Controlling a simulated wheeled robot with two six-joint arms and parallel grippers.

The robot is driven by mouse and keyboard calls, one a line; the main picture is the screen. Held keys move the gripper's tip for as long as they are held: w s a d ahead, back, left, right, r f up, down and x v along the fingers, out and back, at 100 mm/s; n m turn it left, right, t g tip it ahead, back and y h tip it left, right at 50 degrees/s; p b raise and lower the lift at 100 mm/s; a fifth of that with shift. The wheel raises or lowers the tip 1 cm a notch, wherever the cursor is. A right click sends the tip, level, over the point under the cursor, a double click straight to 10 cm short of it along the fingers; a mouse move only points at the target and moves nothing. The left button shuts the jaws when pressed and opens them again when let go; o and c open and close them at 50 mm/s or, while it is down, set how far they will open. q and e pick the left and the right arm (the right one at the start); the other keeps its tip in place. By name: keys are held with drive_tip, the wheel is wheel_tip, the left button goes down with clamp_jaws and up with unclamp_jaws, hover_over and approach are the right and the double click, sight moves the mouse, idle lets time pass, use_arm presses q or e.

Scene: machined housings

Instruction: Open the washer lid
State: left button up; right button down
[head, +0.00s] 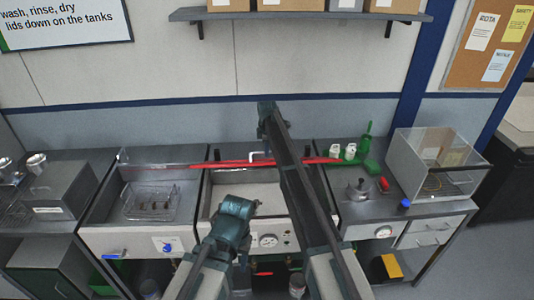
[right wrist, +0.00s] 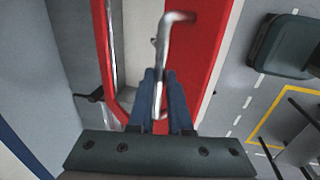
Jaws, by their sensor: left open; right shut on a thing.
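The washer lid (head: 315,161) shows in the head view as a red edge above the back of the middle tank (head: 222,192). It looks raised, with the pale tank interior visible in front of it. In the right wrist view its red frame (right wrist: 205,45) carries a bent metal handle (right wrist: 163,40). My right gripper (right wrist: 163,108) is shut on this handle. In the head view the right gripper (head: 264,138) is at the handle, partly hidden by my arm. My left gripper (head: 242,256) is open and empty, low in front of the tank; its fingers are hard to make out.
A tank with a wire basket (head: 150,203) stands to the left. A shelf (head: 300,16) with cartons hangs on the wall above.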

drive_tip(key=shift+w, duration=0.3)
